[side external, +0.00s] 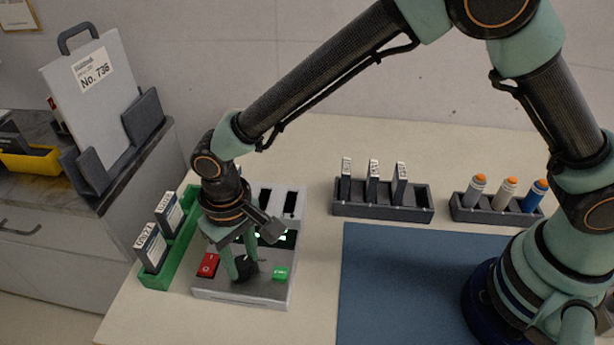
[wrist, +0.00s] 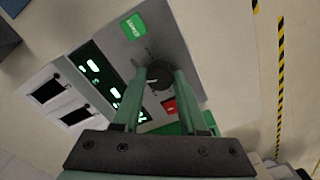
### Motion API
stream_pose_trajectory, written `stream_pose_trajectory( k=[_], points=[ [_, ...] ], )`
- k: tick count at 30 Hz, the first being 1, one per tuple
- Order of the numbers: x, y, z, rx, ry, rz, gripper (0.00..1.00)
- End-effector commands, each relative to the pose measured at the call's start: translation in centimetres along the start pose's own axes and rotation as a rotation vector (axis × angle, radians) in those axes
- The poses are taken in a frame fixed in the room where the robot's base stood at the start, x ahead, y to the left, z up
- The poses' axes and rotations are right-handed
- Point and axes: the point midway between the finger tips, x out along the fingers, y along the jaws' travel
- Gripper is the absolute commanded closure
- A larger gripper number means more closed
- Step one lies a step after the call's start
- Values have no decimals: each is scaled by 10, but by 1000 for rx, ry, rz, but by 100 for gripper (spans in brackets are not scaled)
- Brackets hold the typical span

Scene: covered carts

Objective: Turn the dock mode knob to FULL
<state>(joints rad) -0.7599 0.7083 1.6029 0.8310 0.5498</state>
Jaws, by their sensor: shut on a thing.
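The dock (side external: 245,291) is a grey box on the table, below the arm's end in the side external view. Its black mode knob (side external: 248,270) sits on the front panel between a red switch (side external: 208,265) and a green button (side external: 280,273). My gripper (side external: 240,274) points down with its fingers on either side of the knob, shut on it. In the wrist view the knob (wrist: 159,75) shows between the fingertips with a light pointer mark. The mode labels around the knob are too small to read.
A green rack (side external: 180,245) with labelled cartridges stands left of the dock. A dark rack (side external: 382,208) of black modules and a rack (side external: 497,214) of capped tubes stand behind the blue mat (side external: 400,285). The table between dock and mat is clear.

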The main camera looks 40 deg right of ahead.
Motion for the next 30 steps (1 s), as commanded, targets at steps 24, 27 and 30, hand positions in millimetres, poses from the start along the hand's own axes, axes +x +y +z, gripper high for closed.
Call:
stream_pose_trajectory(
  k=[24,27,30],
  points=[
    [-2,0,-1,-772,3,0,100],
    [-2,0,-1,-858,3,0,100],
    [-2,0,-1,-935,3,0,100]
  ],
)
